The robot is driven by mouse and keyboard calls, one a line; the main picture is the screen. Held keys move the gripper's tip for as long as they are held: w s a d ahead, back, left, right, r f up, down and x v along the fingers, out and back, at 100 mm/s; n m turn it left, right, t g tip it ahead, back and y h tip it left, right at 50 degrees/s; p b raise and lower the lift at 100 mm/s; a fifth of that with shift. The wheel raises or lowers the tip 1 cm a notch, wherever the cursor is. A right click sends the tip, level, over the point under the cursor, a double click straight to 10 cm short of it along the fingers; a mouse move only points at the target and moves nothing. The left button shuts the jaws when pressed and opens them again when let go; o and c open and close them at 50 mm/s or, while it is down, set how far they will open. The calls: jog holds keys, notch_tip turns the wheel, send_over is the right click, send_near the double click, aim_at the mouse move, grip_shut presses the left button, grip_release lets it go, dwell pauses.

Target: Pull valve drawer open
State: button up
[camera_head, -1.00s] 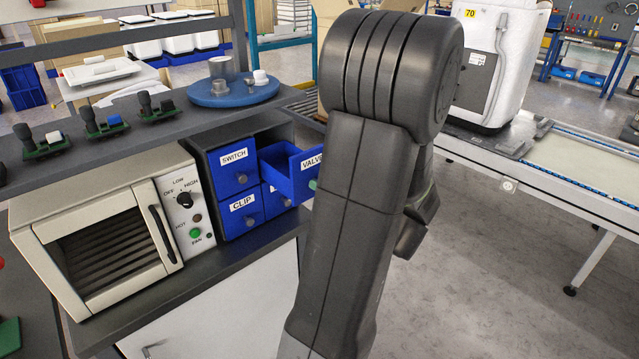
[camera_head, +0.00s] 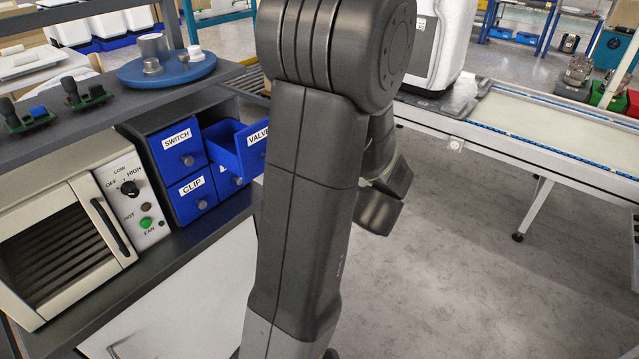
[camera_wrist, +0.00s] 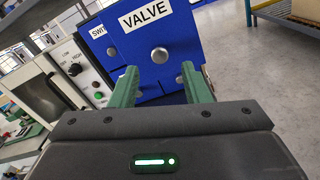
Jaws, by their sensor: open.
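The valve drawer is blue with a white VALVE label; in the head view the drawer (camera_head: 251,150) sticks out of its cabinet, pulled open, its right part hidden behind my arm. In the wrist view the drawer front (camera_wrist: 158,40) faces me, with a round grey knob (camera_wrist: 160,54). My gripper (camera_wrist: 158,88) is open in the wrist view, its two green fingers apart and below the knob, nothing between them but the view of the drawer front. I cannot tell whether the fingers touch the drawer. In the head view the fingers are hidden behind my arm.
The SWITCH drawer (camera_head: 178,146) and CLIP drawer (camera_head: 191,193) are shut. A cream oven (camera_head: 60,230) stands left of the cabinet (camera_head: 144,150). A shelf above holds a blue round tray (camera_head: 190,72). A conveyor (camera_head: 540,125) runs at right; floor between is clear.

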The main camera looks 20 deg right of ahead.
jog(key=v, duration=0.8)
jog(key=shift+s, duration=0.2)
jog(key=shift+d, duration=0.1)
jog(key=x, duration=1.3)
jog(key=shift+w+a, duration=0.25)
jog(key=shift+w, duration=0.1)
